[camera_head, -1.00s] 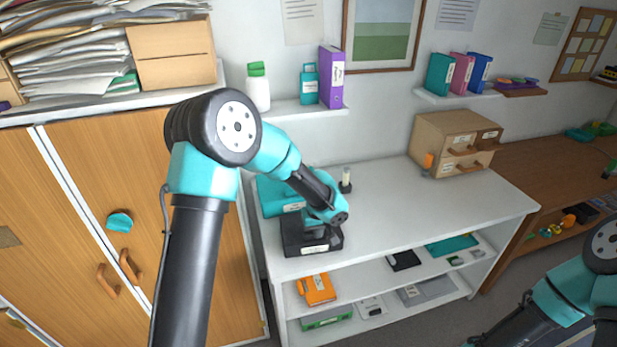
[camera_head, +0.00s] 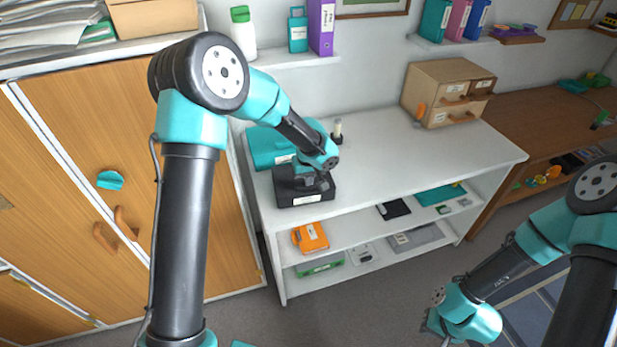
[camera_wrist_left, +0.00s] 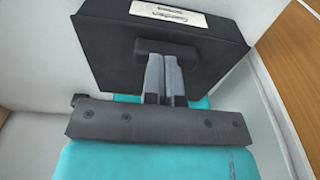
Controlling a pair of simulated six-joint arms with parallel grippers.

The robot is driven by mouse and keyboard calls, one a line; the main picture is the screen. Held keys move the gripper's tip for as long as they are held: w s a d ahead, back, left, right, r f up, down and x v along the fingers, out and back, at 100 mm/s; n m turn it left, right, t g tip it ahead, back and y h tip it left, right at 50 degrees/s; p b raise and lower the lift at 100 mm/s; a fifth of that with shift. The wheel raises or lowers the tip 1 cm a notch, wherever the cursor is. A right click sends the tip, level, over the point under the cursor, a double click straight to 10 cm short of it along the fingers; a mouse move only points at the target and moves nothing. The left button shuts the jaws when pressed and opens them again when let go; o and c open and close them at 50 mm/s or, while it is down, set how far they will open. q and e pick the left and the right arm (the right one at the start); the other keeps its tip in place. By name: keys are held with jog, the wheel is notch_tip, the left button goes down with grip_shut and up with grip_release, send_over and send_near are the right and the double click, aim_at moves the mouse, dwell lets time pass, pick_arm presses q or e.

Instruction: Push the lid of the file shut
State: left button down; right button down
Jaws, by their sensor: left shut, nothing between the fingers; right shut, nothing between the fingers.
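A black box file (camera_head: 300,197) with a white label on its front lies on the left end of the white shelf top. My left gripper (camera_head: 314,178) is over its top, pointing down, in the head view. In the left wrist view the file (camera_wrist_left: 110,65) shows its label upside down. The shut, empty grey fingers of the left gripper (camera_wrist_left: 165,78) meet a dark raised piece on the file's surface. The lid's seam and angle are hidden. My right gripper (camera_head: 432,321), shut and empty, is low at the bottom right, far from the file and partly hidden.
A teal box (camera_head: 266,147) lies just behind the black file. A small bottle (camera_head: 337,130) stands behind it to the right. A wooden drawer unit (camera_head: 440,92) is at the back right. The shelf top's middle is clear. A wooden cupboard (camera_head: 90,170) stands left.

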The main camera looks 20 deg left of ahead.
dwell(0.3)
pick_arm(q)
jog(key=shift+w+r, duration=0.1)
jog(key=shift+r, duration=0.4)
notch_tip(320, 180, up, 4)
jog(key=shift+f, duration=0.2)
jog(key=s+d+r, duration=0.3)
jog(key=s+r, duration=0.3)
jog(key=shift+d+r, duration=0.25)
jog(key=shift+d, duration=0.05)
jog(key=shift+s+f, duration=0.1)
jog(key=shift+s, duration=0.05)
jog(key=s+f+m+h, duration=0.1)
jog(key=s+f, duration=0.2)
jog(key=f, duration=0.3)
jog(key=s+f+m+g+h, duration=0.1)
jog(key=s+f, duration=0.1)
jog(key=f, duration=0.4)
jog(key=s+f+m+h, duration=0.1)
jog(key=s+f+h, duration=0.15)
jog(key=f, duration=0.35)
jog(key=s+a+f, duration=0.2)
jog(key=s+f, duration=0.4)
jog(key=s+a+f+m, duration=0.1)
jog(key=s+a+f, duration=0.1)
jog(key=s+f, duration=0.4)
jog(key=shift+s+a+f+t, duration=0.35)
jog(key=shift+s+f+t, duration=0.05)
jog(key=shift+s, duration=0.3)
